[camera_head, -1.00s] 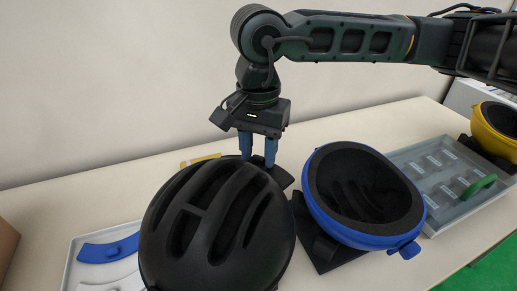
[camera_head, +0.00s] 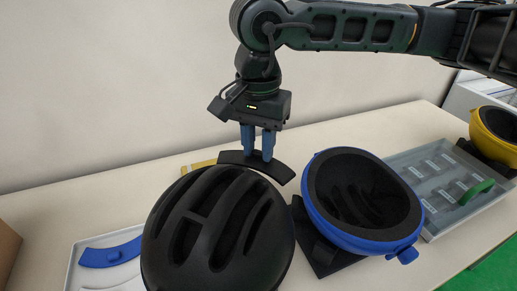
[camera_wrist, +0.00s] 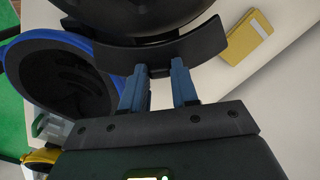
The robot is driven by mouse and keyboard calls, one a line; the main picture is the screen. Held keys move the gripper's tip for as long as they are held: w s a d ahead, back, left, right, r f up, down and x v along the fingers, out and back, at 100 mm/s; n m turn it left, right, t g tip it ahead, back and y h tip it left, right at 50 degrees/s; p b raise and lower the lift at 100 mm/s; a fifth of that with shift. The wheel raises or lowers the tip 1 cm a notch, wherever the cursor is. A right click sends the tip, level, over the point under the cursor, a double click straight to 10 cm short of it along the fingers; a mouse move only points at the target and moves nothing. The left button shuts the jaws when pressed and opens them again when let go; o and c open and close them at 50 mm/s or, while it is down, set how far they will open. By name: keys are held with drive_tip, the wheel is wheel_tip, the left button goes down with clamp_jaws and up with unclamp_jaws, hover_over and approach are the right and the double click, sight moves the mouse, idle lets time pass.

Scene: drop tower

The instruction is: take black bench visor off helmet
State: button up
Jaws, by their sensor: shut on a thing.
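The black bench visor (camera_head: 272,170) is a curved black strip at the far edge of the black helmet (camera_head: 215,225). My gripper (camera_head: 258,154) is shut on the visor, with its blue fingers pointing down onto it. In the wrist view, the fingers (camera_wrist: 158,92) hold a tab at the middle of the visor (camera_wrist: 140,52), and the black helmet (camera_wrist: 130,12) lies just past it. In the head view the visor stands slightly above the helmet's edge. Whether they still touch at any point is hard to tell.
A blue helmet (camera_head: 313,209) lies open side up on a black stand to the right. A grey tray (camera_head: 432,226) with a green visor is beyond it, and a yellow helmet (camera_head: 497,128) at far right. A white tray (camera_head: 75,270) holds a blue visor (camera_head: 112,254). A yellow item (camera_head: 198,165) lies behind the helmet.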

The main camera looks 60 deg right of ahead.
wheel_tip(320, 180, up, 11)
drive_tip(key=p, duration=0.3)
drive_tip(key=shift+p, duration=0.3)
idle(0.3)
